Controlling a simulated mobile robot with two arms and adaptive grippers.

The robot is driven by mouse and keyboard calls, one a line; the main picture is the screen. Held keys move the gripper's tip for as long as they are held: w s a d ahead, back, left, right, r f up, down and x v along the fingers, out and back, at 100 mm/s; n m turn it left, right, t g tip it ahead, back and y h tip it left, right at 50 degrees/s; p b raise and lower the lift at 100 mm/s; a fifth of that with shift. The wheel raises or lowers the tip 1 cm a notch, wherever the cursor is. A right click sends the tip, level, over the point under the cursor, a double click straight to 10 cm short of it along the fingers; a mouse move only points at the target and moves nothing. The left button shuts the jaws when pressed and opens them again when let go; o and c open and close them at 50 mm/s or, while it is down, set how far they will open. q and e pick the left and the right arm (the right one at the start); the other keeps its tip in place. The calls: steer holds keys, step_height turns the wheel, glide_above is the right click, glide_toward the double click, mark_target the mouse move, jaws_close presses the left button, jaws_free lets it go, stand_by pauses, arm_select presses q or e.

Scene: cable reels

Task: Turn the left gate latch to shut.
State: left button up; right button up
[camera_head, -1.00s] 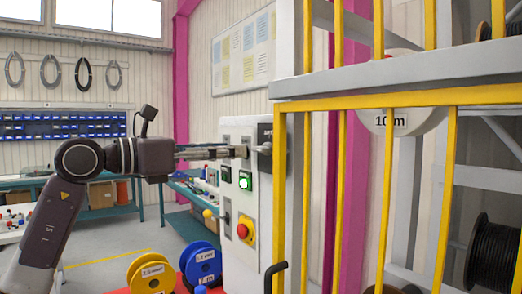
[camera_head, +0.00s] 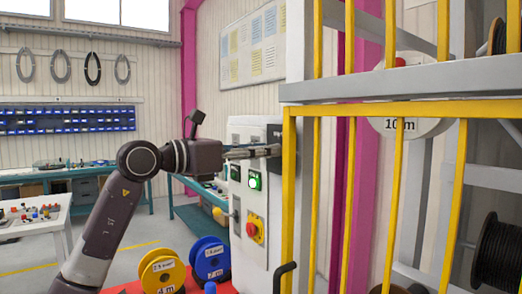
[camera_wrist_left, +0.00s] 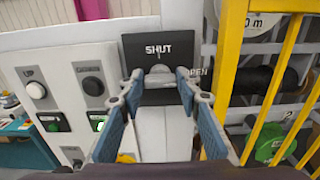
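The left gate latch shows in the left wrist view as a black plate (camera_wrist_left: 160,50) marked SHUT at its top, with OPEN written at its right. A small pale part, perhaps the latch's handle, shows at the plate's middle; which way it points I cannot tell. My left gripper (camera_wrist_left: 160,82) faces the plate, its two blue-padded fingers apart on either side of that middle part. Whether they touch it is unclear. In the head view my left gripper (camera_head: 272,151) reaches the black plate (camera_head: 274,134) and hides most of the latch. My right gripper is in neither view.
The grey control box (camera_head: 257,205) carries a lit green button (camera_head: 254,182) and a red stop knob (camera_head: 252,230). The yellow gate rails (camera_head: 288,200) stand just right of the latch. Yellow (camera_head: 160,272) and blue (camera_head: 211,259) reels sit below my left arm.

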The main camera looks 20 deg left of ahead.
arm_select(q)
steer(key=c, duration=0.5)
steer(key=shift+n, duration=0.3)
steer(key=shift+w+a+f+n+p, duration=0.1)
steer(key=shift+n+p, duration=1)
steer(key=shift+n, duration=3.2)
steer(key=shift+w+a+f+n+p, duration=0.1)
steer(key=shift+n+p, duration=1)
steer(key=shift+n, duration=3.2)
steer(key=o, duration=1.1)
steer(key=shift+s, duration=0.1)
steer(key=shift+o, duration=0.2)
